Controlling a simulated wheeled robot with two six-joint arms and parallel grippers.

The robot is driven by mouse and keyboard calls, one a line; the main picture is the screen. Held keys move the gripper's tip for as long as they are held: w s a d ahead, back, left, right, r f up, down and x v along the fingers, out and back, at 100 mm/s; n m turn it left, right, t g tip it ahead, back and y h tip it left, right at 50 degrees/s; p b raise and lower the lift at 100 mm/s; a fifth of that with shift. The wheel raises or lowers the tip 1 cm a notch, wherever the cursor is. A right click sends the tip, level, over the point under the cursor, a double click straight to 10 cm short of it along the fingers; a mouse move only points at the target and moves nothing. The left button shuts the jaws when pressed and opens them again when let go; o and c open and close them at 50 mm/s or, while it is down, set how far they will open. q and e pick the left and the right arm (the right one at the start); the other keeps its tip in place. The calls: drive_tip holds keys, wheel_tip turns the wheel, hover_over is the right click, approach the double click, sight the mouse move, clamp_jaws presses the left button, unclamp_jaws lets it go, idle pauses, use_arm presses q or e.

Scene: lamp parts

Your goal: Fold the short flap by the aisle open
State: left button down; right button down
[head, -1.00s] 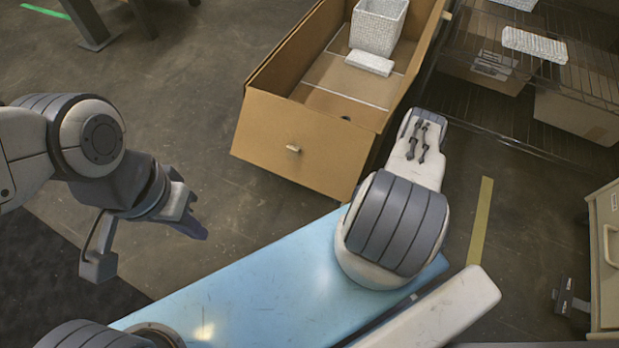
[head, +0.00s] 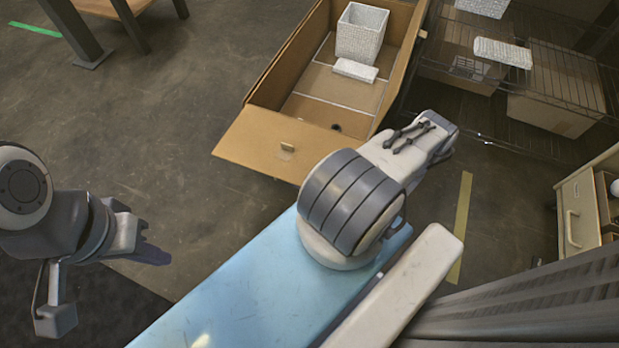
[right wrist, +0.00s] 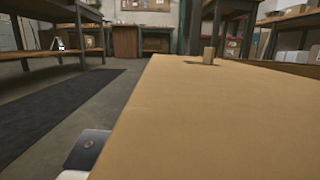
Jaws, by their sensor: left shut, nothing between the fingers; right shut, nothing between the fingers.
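An open brown cardboard box (head: 268,83) stands on the floor at the top middle of the head view. Its near short flap (head: 245,145) slopes outward from the rim and has a small tan tab (head: 287,147). In the right wrist view the flap (right wrist: 215,115) fills the lower right, close to the camera, with the tab (right wrist: 208,55) beyond. My right arm reaches past the flap's right end in the head view. A piece of my right gripper (right wrist: 85,152) shows at the flap's left edge; its fingertips are hidden. My left gripper (head: 150,254) is shut and empty, away from the box.
A white woven basket (head: 361,35) and a white block (head: 355,70) are inside the box. A wire shelf (head: 520,135) with cartons stands to the right, and a drawer cabinet (head: 578,212) at the right edge. Floor left of the box is clear.

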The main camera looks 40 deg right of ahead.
wheel_tip(320, 180, up, 5)
drive_tip(key=m+p, duration=0.1)
drive_tip(key=m+h+p, duration=0.1)
drive_tip(key=m+p, duration=0.1)
drive_tip(key=shift+d+r+m, duration=0.15)
drive_tip(key=shift+r+m, duration=0.05)
drive_tip(key=shift+m, duration=0.1)
drive_tip(key=shift+w+d+r+p, duration=0.1)
drive_tip(key=shift+d+r+p, duration=0.05)
drive_tip(key=shift+r+p, duration=0.3)
drive_tip(key=shift+w+d+r+p, duration=0.1)
drive_tip(key=shift+d+r+p, duration=0.05)
drive_tip(key=shift+r+p, duration=0.3)
